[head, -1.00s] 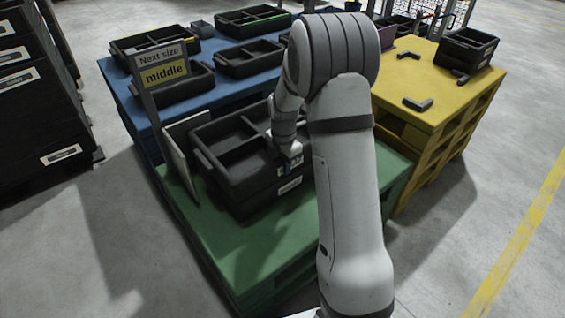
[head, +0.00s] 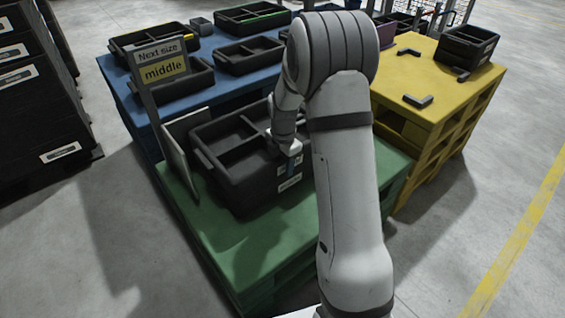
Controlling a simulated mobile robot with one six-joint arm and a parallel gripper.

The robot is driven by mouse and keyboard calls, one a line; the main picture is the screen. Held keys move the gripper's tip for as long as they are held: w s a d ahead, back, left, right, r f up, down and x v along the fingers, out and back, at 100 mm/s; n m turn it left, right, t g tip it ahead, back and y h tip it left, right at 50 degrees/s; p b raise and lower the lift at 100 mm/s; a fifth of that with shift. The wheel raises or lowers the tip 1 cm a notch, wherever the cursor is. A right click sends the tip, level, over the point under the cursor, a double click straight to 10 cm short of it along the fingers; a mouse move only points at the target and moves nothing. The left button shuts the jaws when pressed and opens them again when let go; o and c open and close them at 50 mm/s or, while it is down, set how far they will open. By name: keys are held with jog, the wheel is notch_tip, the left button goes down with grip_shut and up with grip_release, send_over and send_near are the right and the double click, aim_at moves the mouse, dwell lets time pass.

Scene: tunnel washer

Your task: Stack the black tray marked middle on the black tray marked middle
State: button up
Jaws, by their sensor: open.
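Black divided trays stand stacked on the green pallet table (head: 235,255). The upper black tray (head: 203,160) sits on a lower black tray (head: 245,205), and the two look aligned. White labels show on the front right side, one above the other; their words are too small to read. My gripper (head: 291,150) is open at the upper tray's front right wall, close to its rim. My arm hides the right part of the stack, and I cannot tell whether the fingers touch the wall. A sign (head: 162,68) reads "Next size middle".
A blue table (head: 205,97) behind holds several black trays and a small grey box (head: 200,27). A yellow pallet table (head: 440,98) at right carries a black tray (head: 468,46) and dark corner brackets (head: 418,101). An upright panel (head: 180,165) stands left of the stack.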

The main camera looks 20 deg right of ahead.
notch_tip(320, 180, up, 8)
jog(key=shift+f+p, duration=0.1)
jog(key=shift+p, duration=1.1)
